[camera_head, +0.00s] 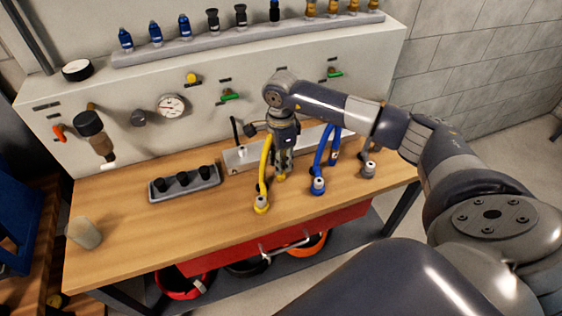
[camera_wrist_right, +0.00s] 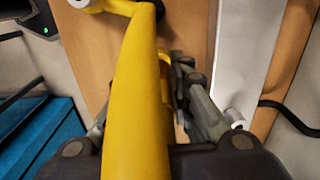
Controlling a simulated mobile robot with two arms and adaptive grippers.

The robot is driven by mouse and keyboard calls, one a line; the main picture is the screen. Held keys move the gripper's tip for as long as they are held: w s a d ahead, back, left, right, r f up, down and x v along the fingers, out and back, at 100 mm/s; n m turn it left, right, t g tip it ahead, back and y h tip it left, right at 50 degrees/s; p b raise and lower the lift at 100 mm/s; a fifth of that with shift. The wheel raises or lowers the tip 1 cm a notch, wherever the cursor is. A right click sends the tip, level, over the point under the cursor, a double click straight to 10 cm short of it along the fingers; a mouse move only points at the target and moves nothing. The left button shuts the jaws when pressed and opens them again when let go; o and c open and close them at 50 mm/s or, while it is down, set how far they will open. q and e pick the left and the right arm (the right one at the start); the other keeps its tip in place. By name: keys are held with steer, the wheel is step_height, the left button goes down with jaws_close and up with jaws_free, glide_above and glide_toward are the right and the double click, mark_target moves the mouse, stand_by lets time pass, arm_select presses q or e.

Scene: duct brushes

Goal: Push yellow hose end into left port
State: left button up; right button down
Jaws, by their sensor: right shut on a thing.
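The yellow hose (camera_head: 265,160) arcs down at the bench's middle. Its near end has a yellow and grey fitting (camera_head: 262,204) at the bench top. My right gripper (camera_head: 282,169) points down and is shut on the hose's other yellow end (camera_head: 281,178), low over the bench. In the right wrist view the yellow hose (camera_wrist_right: 138,105) crosses in front of the fingers and hides much of the grip. A grey bar-shaped block (camera_head: 236,160) lies behind the gripper. I cannot make out the left port or whether the hose end touches it. My left gripper is not in view.
Blue hoses (camera_head: 320,155) with a fitting (camera_head: 318,186) stand right of the gripper. A grey fitting (camera_head: 369,171) is farther right. A dark tray (camera_head: 207,184) with black pieces lies left, and a cup (camera_head: 83,234) stands at the left edge. The front-left bench is clear.

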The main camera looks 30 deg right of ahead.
steer(key=shift+r+p, duration=1)
steer(key=shift+r, duration=1.05)
